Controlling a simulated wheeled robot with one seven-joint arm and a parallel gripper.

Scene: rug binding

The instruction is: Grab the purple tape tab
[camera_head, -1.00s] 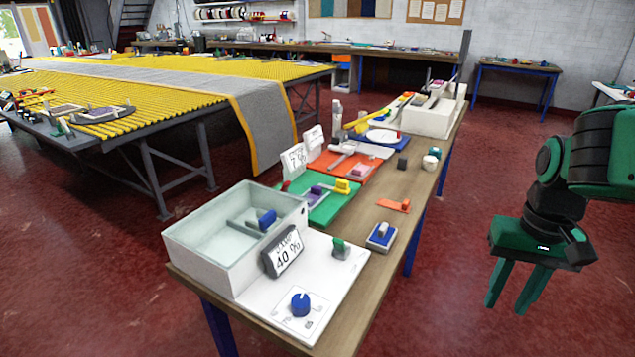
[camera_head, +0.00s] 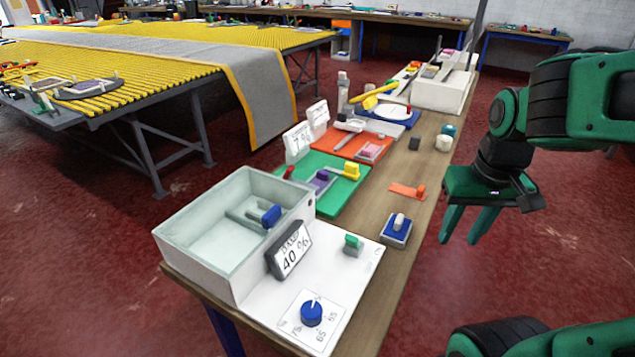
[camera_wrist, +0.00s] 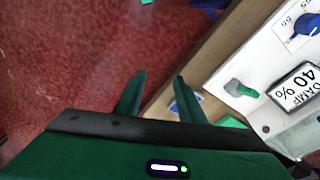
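A small purple tab (camera_head: 321,177) sits on a grey block on the green mat (camera_head: 300,170), on the bench in the head view. A yellow block stands right behind it to the right. I cannot make out the tab in the wrist view. My gripper (camera_head: 462,236) hangs in the air off the right side of the bench, fingers pointing down, well apart from the tab. In the wrist view my gripper (camera_wrist: 159,80) has its two fingers spread with nothing between them.
A blue-and-white block (camera_head: 396,232) and an orange piece (camera_head: 408,191) lie near the right edge. Red floor right of the bench is clear.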

